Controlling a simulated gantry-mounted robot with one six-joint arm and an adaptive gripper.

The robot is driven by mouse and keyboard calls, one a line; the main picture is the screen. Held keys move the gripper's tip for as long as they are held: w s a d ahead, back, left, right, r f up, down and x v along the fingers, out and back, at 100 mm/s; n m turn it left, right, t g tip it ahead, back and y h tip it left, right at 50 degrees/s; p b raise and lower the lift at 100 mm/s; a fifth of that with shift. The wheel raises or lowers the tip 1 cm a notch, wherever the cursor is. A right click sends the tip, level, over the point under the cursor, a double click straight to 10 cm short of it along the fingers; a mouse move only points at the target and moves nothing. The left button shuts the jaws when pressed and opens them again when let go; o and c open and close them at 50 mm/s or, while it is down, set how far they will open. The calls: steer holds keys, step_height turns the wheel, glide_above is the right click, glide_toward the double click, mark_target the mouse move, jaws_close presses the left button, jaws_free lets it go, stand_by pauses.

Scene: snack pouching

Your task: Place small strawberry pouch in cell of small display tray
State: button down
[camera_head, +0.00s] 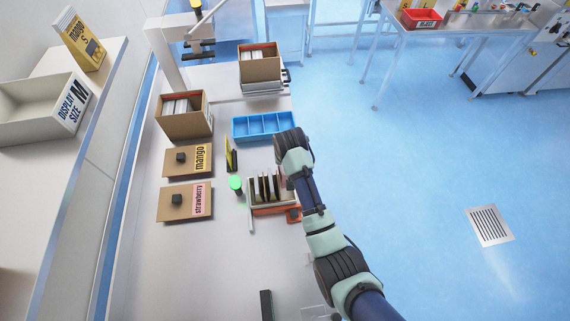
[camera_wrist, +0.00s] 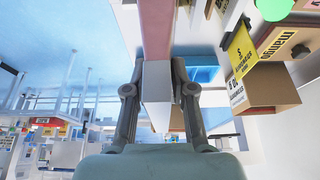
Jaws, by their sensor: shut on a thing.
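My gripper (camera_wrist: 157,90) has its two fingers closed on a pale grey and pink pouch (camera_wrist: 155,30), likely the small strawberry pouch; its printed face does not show. In the head view, my arm's end hides the fingers and most of the held thing.
An empty blue divided tray (camera_head: 262,126) lies behind. Cardboard boxes (camera_head: 184,115) and (camera_head: 260,65) stand farther back. Mango (camera_head: 178,161) and strawberry (camera_head: 180,202) boards lie left. A yellow pouch (camera_head: 231,155) and green-topped cylinder (camera_head: 236,184) stand near the tray. The front table is mostly clear.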

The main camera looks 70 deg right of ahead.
steer(key=shift+f, duration=1.7)
steer(key=shift+f, duration=0.15)
steer(key=shift+f+b, duration=0.3)
steer(key=shift+f, duration=0.2)
steer(key=c, duration=1)
jaws_free()
steer(key=v, duration=0.6)
steer(key=p+v, duration=0.1)
steer(key=v, duration=0.6)
steer(key=shift+d+r, duration=0.2)
steer(key=shift+r, duration=0.05)
steer(key=shift+w, duration=0.1)
